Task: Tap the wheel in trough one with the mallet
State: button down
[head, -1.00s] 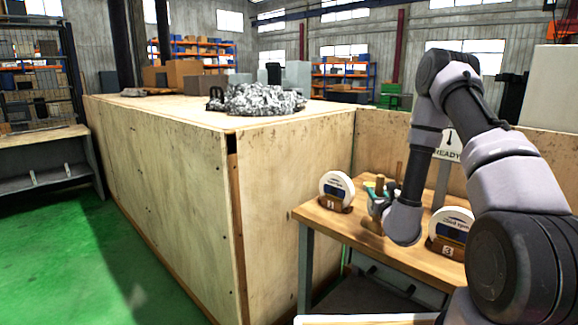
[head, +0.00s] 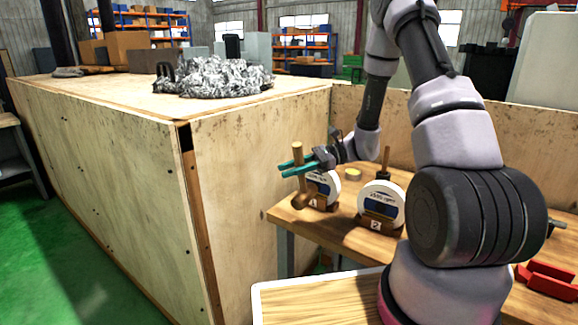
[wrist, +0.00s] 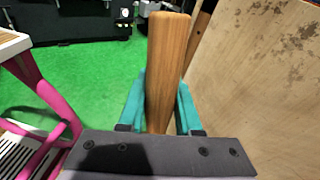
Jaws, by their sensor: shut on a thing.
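My gripper (head: 300,168) has teal fingers shut on the wooden handle of the mallet (head: 297,152). The mallet is nearly upright, with its brown head (head: 301,201) at the bottom. In the wrist view the mallet's handle (wrist: 168,65) stands between the teal fingers (wrist: 160,110). The white wheel in trough one (head: 325,184) stands just right of the mallet and is partly covered by it and my gripper. Trough one (head: 318,203) is brown, with a number 1 plate. I cannot tell whether the mallet head touches the wheel.
A second white wheel (head: 381,203) stands in trough two (head: 376,224), to the right on the wooden table (head: 345,222). A small yellowish round thing (head: 353,174) lies behind. A tall plywood wall (head: 250,170) borders the left. A red object (head: 550,279) is at far right.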

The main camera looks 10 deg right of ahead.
jog(key=shift+w+d, duration=0.15)
jog(key=shift+d, duration=0.25)
jog(key=shift+w+d, duration=1.95)
jog(key=shift+w+d, duration=0.45)
jog(key=shift+d, duration=0.05)
jog(key=shift+s+a, duration=2.45)
jog(key=shift+a, duration=0.05)
